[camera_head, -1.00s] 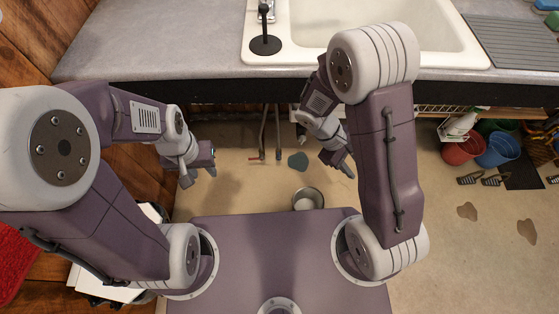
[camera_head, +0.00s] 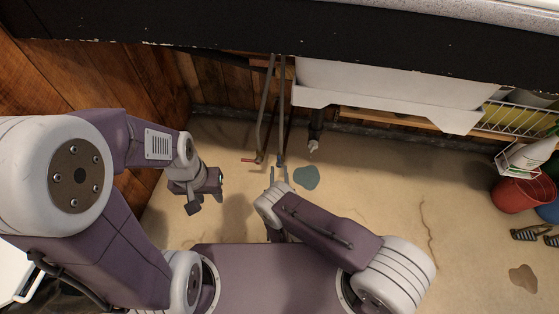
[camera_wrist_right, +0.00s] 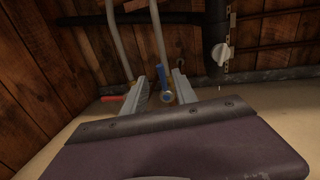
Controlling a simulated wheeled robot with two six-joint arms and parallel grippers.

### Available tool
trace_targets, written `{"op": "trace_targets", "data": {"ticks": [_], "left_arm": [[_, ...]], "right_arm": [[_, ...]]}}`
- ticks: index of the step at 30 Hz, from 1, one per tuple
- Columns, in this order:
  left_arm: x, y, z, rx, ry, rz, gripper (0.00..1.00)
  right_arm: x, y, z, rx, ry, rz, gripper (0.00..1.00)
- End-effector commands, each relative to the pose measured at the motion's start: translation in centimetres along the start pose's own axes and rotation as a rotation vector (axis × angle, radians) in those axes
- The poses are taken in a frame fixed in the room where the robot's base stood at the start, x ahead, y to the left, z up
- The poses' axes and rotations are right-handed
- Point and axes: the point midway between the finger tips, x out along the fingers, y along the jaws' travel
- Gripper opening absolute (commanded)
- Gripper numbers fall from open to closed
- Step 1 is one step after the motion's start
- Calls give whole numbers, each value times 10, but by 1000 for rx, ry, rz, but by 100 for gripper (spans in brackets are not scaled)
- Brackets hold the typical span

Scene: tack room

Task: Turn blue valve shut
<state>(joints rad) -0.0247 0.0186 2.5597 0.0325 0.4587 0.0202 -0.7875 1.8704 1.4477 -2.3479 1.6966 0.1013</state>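The blue valve (camera_wrist_right: 163,78) is a small blue handle at the foot of a thin grey pipe under the sink. In the right wrist view it shows between the fingers of my right gripper (camera_wrist_right: 160,92), which are apart; I cannot tell whether they touch it. In the head view the valve (camera_head: 281,160) is tiny, just beyond the fingertips of my right gripper (camera_head: 279,173). A red valve (camera_head: 248,160) on the neighbouring pipe lies to its left, and it also shows in the right wrist view (camera_wrist_right: 113,98). My left gripper (camera_head: 208,192) is open and empty, left of the pipes.
The counter edge (camera_head: 250,38) overhangs the pipes. A dark drain pipe (camera_wrist_right: 215,30) with a white fitting (camera_wrist_right: 221,54) stands to the right. A bluish puddle (camera_head: 306,177) lies on the floor. A red bucket (camera_head: 520,193) is far right. Wooden walls close the left and back.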

Motion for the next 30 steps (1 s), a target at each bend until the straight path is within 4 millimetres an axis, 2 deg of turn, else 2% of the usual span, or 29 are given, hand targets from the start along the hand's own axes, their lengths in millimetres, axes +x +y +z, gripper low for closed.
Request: {"op": "trace_targets", "data": {"ticks": [1,6,9,13,20,21,24,30], "left_arm": [[13,0,1,0,0,0,36],[31,-1,3,0,-1,0,36],[37,-1,4,0,-1,0,36],[39,-1,4,0,-1,0,36],[38,-1,4,0,-1,0,36],[38,-1,4,0,-1,0,36],[38,-1,4,0,-1,0,36],[38,-1,4,0,-1,0,36]], "right_arm": [[12,-1,-6,3,-2,-6,34],[47,-2,-6,2,-2,-6,34],[60,-2,-5,1,-1,-5,34],[69,-1,-2,-1,0,-3,34],[70,-1,-1,-1,1,-3,34],[70,-1,-1,-1,1,-3,23],[70,-1,-1,-1,1,-3,0],[69,-1,-1,-1,2,-3,0]]}}
